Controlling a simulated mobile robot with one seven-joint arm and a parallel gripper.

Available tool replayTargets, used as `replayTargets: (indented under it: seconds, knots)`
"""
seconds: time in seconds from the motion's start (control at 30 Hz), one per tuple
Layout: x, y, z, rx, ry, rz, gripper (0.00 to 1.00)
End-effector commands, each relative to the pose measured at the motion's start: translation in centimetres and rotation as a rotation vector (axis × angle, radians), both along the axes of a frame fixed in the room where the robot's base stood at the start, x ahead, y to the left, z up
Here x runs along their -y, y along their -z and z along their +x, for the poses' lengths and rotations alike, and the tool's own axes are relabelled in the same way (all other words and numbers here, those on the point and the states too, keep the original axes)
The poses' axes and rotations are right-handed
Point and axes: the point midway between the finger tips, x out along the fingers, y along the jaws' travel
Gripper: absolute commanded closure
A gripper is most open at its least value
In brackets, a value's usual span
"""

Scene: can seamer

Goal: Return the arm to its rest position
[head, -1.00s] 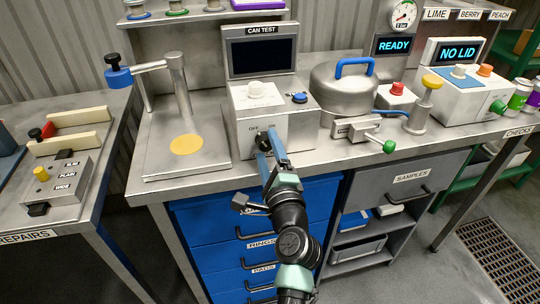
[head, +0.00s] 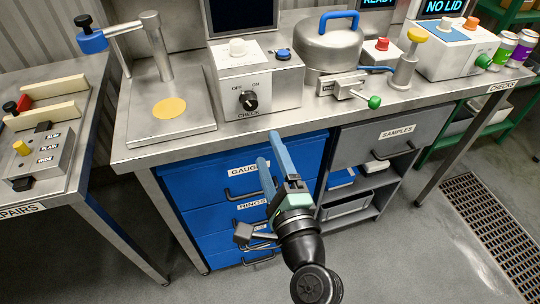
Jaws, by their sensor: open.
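My gripper (head: 271,162) is in front of the blue drawers, below the bench's front edge. Its two blue fingers point up and are apart, with nothing between them. The black CHECK knob (head: 248,100) is on the front of the can test box (head: 274,98), clear of the gripper, with its pointer near the ON side. My arm reaches up from the bottom of the view and hides part of the drawers.
The steel bench (head: 143,152) holds a pot (head: 327,52) with a blue handle, a clamp with a green knob (head: 374,102) and a plate with a yellow disc (head: 169,108). Blue drawers (head: 190,183) stand behind my gripper. The grey floor (head: 420,250) is open at right.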

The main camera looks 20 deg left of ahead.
Motion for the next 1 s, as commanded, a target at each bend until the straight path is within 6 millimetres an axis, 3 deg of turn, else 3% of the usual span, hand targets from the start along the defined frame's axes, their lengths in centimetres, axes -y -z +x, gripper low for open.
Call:
replayTargets:
  seconds: [0.4, 0.47, 0.53, 0.67, 0.77, 0.87, 1.0]
  knots:
    - [0.0, 0.0, 0.0, 0.000, 0.000, 0.000, 0.27]
    - [0.0, -0.6, 0.2, 0.021, 0.004, -0.021, 0.27]
    - [0.2, -2.4, 0.8, 0.087, 0.022, -0.093, 0.27]
    - [1.2, -9.5, 2.2, 0.333, 0.114, -0.373, 0.27]
    - [2.7, -17.0, 2.4, 0.571, 0.254, -0.661, 0.27]
    - [4.5, -24.5, 1.4, 0.775, 0.436, -0.936, 0.27]
    - [7.3, -34.1, -2.4, 0.979, 0.747, -1.282, 0.27]
